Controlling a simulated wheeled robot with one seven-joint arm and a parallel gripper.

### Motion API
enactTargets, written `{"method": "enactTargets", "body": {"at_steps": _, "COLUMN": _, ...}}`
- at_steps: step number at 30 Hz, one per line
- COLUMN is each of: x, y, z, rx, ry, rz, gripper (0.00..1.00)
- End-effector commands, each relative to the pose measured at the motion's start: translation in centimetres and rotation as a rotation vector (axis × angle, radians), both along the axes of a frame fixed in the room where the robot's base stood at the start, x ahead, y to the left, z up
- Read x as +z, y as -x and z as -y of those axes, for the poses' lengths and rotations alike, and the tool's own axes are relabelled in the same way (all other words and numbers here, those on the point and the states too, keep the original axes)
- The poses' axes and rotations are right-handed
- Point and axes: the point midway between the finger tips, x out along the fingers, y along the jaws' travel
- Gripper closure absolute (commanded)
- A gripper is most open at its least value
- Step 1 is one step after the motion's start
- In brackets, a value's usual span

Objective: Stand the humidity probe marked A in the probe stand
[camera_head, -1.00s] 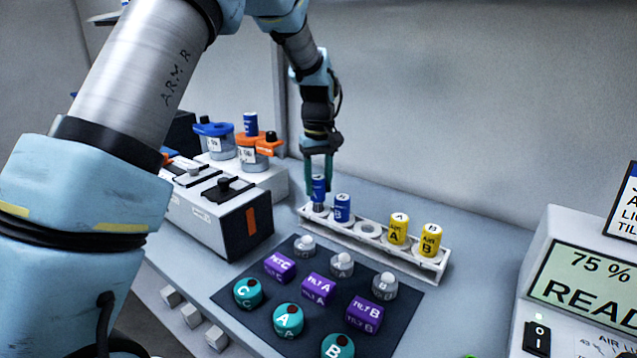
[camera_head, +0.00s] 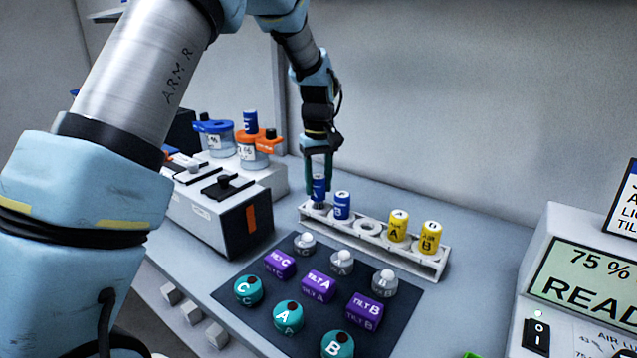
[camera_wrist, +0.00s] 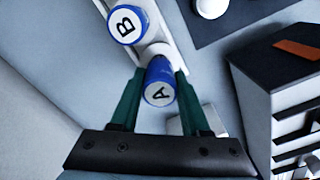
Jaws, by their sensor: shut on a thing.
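The blue humidity probe marked A (camera_head: 319,190) is upright at the left-end hole of the white probe stand (camera_head: 402,262). My gripper (camera_head: 318,180) is shut on it from above. In the wrist view, the white A-marked cap of this probe (camera_wrist: 160,93) lies between my two green fingers (camera_wrist: 157,100). The probe's lower end is at the hole's rim; how deep it sits I cannot tell. A blue probe marked B (camera_head: 342,205) stands in the hole beside it and also shows in the wrist view (camera_wrist: 127,25).
The stand's middle hole (camera_head: 369,228) is empty. Yellow probes A (camera_head: 398,226) and B (camera_head: 430,238) fill its right end. A dark mat (camera_head: 285,325) with teal, purple and white pieces lies in front. A grey box (camera_head: 232,225) and a blue-lidded and an orange-lidded jar stand left.

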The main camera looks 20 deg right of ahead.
Motion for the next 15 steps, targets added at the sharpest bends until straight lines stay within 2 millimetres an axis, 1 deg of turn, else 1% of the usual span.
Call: {"method": "enactTargets", "body": {"at_steps": 15, "x": -0.57, "y": 0.0, "z": 0.0, "rx": 0.0, "ry": 0.0, "rz": 0.0, "gripper": 1.0}}
